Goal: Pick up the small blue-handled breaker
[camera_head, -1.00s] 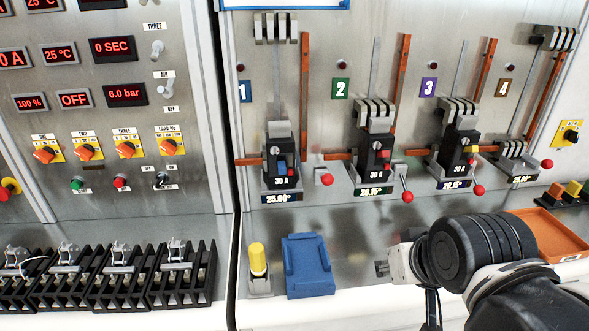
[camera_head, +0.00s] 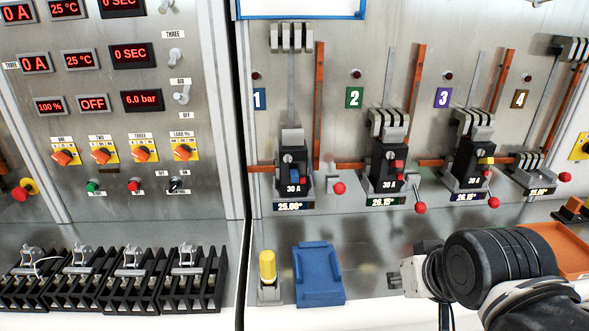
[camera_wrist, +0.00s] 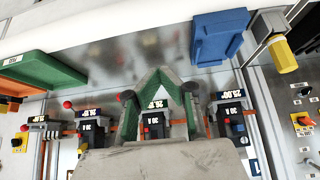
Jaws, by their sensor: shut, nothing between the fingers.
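The small blue-handled breaker (camera_head: 293,172) is a black block marked 30 A with a blue lever, mounted upright at station 1 on the panel. It also shows in the wrist view (camera_wrist: 233,122), upside down and right of my gripper. My gripper (camera_wrist: 158,76) has green-lined fingers that meet at the tips, with nothing held. It is apart from the breaker and in front of a middle breaker in the wrist view. The fingers cannot be made out in the head view, where my wrist hides part of the bench.
Red-handled (camera_head: 389,160) and yellow-handled (camera_head: 474,160) breakers stand at stations 2 and 3. Red-knobbed levers stick out beside the stations. A blue holder (camera_head: 318,276) and a yellow-capped post (camera_head: 268,268) stand on the bench, with an orange tray (camera_head: 572,262) at right.

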